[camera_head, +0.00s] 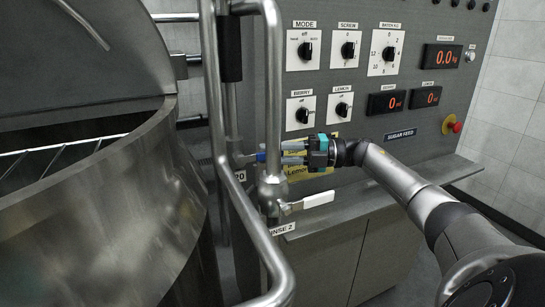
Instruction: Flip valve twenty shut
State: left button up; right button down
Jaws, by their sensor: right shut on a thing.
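My right gripper (282,153) comes in from the right, in front of the control panel, with its fingers pointing left. It is shut on a small blue valve handle (261,156) behind the vertical steel pipe. The handle belongs to a valve at a pipe beside the tank, by a partly hidden label (239,176) reading "20". The pipe and fingers hide part of the handle, so its exact angle is hard to tell. My left gripper is not in view.
A steel pipe (273,90) stands close in front of the fingers. The large steel tank (100,215) fills the left. The panel (360,105) holds knobs, red displays and a red emergency button (456,127).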

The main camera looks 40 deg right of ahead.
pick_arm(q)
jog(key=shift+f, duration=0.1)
pick_arm(e)
jog(key=shift+f, duration=0.1)
jog(key=c, duration=0.7)
grip_release()
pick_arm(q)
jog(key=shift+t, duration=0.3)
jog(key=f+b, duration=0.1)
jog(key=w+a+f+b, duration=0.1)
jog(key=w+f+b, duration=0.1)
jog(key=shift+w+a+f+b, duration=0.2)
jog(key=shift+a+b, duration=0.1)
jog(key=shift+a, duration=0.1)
pick_arm(e)
jog(key=v, duration=1.5)
jog(key=shift+s+f, duration=0.1)
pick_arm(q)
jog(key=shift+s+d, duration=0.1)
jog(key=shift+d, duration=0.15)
